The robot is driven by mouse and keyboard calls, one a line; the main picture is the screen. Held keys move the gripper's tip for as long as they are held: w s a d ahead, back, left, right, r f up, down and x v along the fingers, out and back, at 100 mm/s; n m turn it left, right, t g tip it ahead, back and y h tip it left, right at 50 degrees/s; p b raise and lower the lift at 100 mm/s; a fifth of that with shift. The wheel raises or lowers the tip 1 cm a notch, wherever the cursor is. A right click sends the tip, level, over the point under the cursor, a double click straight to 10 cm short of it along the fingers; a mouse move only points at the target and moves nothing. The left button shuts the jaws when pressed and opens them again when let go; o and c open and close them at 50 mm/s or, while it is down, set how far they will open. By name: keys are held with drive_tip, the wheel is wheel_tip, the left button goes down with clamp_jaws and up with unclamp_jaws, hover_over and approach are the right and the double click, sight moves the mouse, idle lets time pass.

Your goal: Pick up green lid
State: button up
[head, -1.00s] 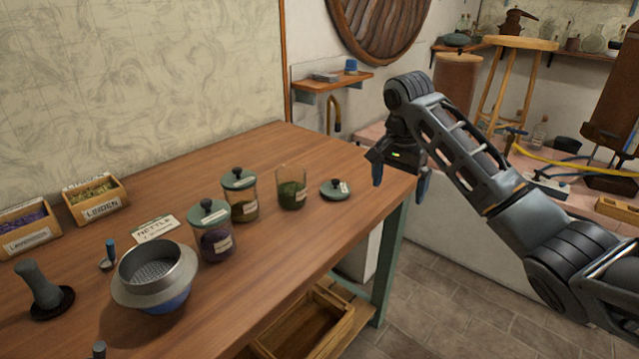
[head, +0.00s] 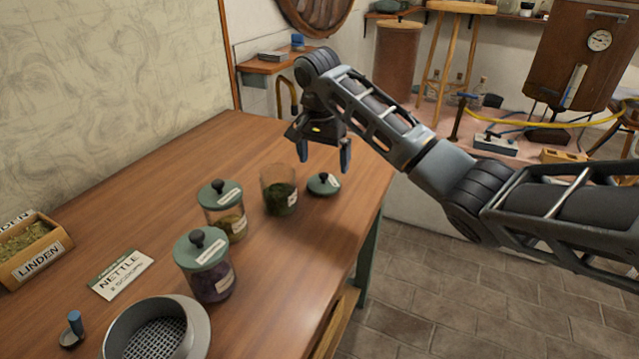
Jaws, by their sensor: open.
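The green lid (head: 323,184) lies flat on the wooden table, with a dark knob and a white label on top. It is just right of an open glass jar (head: 279,190) that holds dark green herbs. My gripper (head: 323,160) is open and empty, fingers pointing down. In the picture its two fingers appear on either side of and slightly above the lid; I cannot tell the exact height, and they do not visibly touch it.
Two jars with green lids stand nearby, one with yellowish herbs (head: 225,210) and one with purple contents (head: 205,265). The table (head: 150,180) is clear behind the jars.

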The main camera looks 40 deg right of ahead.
sight(323, 175)
drive_tip(key=shift+f, duration=2.65)
drive_tip(key=c, duration=0.8)
drive_tip(key=shift+r, duration=0.1)
